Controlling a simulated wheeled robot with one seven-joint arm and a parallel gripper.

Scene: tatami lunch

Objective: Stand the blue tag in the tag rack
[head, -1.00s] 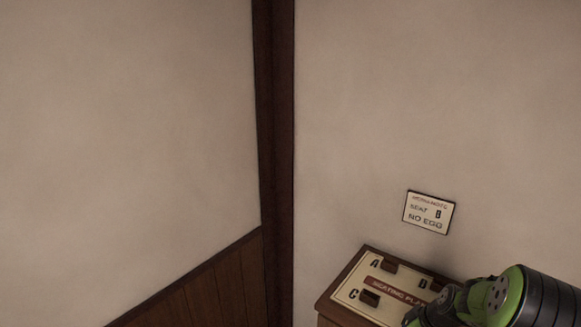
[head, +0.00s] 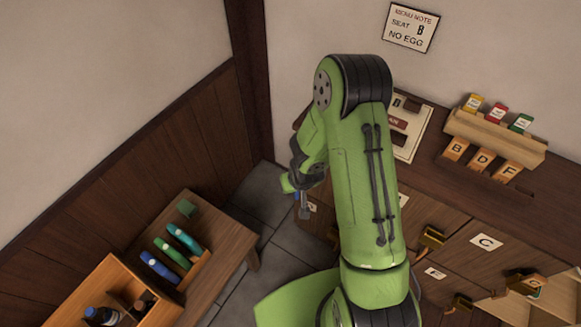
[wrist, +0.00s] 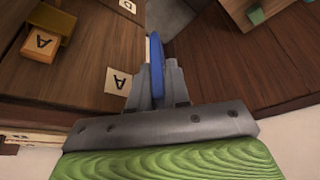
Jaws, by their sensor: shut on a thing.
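My gripper (wrist: 158,85) is shut on the blue tag (wrist: 157,66), a thin blue piece standing edge-on between the fingers in the wrist view. In the head view the gripper (head: 304,208) hangs in front of the cabinet's left end, and only a speck of blue shows there. A wooden rack (head: 500,137), which looks like the tag rack, stands on the cabinet top at the right. My gripper is well left of this rack.
My arm partly hides the seating-plan board (head: 412,145). The cabinet front has lettered doors with brass fittings (head: 433,238). A low table (head: 228,238) at left holds blue, green and teal cases and a green block (head: 187,208). A wooden box (head: 95,275) holds bottles. A wall note reads "Seat B no egg".

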